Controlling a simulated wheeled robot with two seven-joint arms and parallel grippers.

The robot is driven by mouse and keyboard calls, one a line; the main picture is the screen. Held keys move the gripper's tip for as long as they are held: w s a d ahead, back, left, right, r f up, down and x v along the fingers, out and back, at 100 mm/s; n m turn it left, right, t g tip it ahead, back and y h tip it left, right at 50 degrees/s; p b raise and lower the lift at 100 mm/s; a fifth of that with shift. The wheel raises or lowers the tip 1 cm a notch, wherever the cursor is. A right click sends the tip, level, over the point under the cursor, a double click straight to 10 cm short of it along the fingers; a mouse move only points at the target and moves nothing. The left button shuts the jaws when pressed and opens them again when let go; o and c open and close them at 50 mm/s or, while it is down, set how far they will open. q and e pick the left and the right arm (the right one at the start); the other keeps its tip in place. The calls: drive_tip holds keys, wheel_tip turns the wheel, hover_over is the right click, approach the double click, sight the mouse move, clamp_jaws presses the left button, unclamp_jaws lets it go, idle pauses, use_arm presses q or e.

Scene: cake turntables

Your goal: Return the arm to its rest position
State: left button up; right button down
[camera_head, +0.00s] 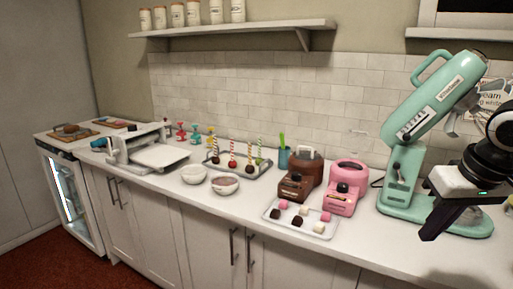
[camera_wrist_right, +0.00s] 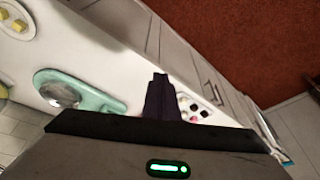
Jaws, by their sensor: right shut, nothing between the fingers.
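My right gripper (camera_head: 433,229) is at the right side of the head view, above the counter's front part and in front of the mint green stand mixer (camera_head: 432,100). Its dark fingers are shut together with nothing between them. The shut fingers (camera_wrist_right: 160,90) also show in the right wrist view, against the white counter. My right arm comes in from the right edge of the head view. My left gripper does not show in either view.
The counter (camera_head: 375,246) holds a tray of small sweets (camera_head: 300,222), a pink machine (camera_head: 345,190), a brown machine (camera_head: 300,178), two white bowls (camera_head: 194,174) and a rack of cake pops (camera_head: 240,160). A shelf (camera_head: 240,30) with jars hangs above. The red floor (camera_head: 80,262) is clear.

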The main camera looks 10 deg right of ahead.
drive_tip(key=s+d+f+n+t+y, duration=0.1)
drive_tip(key=s+f, duration=0.1)
drive_tip(key=f, duration=1.2)
drive_tip(key=s+d+f+n+t+y, duration=0.1)
drive_tip(key=s+f, duration=0.2)
drive_tip(key=f, duration=1.2)
drive_tip(key=s+a+f, duration=0.4)
drive_tip(key=a+f, duration=0.2)
drive_tip(key=f, duration=0.1)
drive_tip(key=s+a+f+t, duration=0.1)
drive_tip(key=s+a+f, duration=0.1)
drive_tip(key=a, duration=0.4)
drive_tip(key=s+a+f+n+t, duration=0.1)
drive_tip(key=s+a+f, duration=0.1)
drive_tip(key=a, duration=0.5)
drive_tip(key=s+a+f, duration=0.2)
drive_tip(key=s+a, duration=0.1)
drive_tip(key=a, duration=0.4)
drive_tip(key=shift+s+f+n+t+y, duration=0.3)
drive_tip(key=shift+f+n+t, duration=0.05)
drive_tip(key=shift+n+t, duration=0.05)
drive_tip(key=shift+a, duration=0.1)
